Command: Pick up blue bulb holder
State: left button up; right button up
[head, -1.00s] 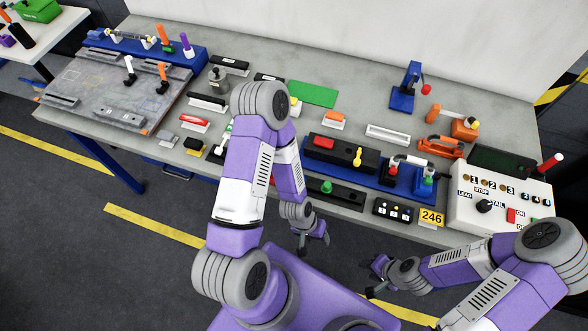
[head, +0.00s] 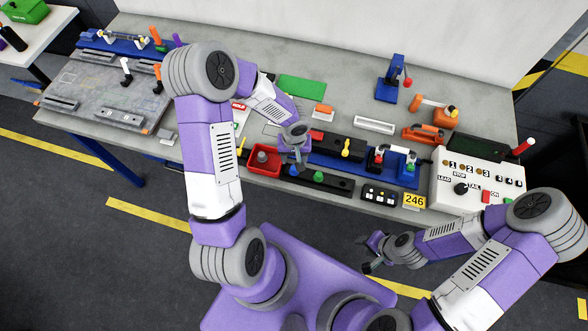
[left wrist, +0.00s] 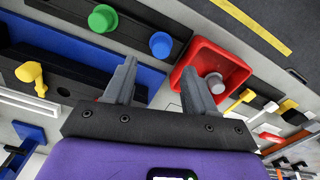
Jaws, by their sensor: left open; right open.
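The blue bulb holder (left wrist: 160,44) is a round blue knob on a black strip (left wrist: 142,20), which runs along the front of the bench. In the head view the blue bulb holder (head: 294,172) is partly hidden beside my left gripper (head: 293,163). My left gripper is open and empty, with its fingers pointing down over the strip. In the left wrist view the left gripper's fingertips (left wrist: 158,68) are on either side of the knob in the picture, but not visibly touching it. My right gripper (head: 368,254) is open, low in front of the bench, away from the holder.
A green bulb holder (left wrist: 103,18) stands on the same strip. A red bin (left wrist: 213,54) with a grey round piece inside sits close beside my left gripper. A black block with a yellow knob (head: 346,148) lies behind the strip. A control box (head: 475,190) stands at the right.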

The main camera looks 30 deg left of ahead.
aim_at(294, 168)
pick_arm(q)
jog(key=f, duration=0.6)
jog(key=shift+s+d, duration=0.1)
jog(key=shift+s, duration=0.2)
jog(key=shift+c, duration=0.4)
grip_shut()
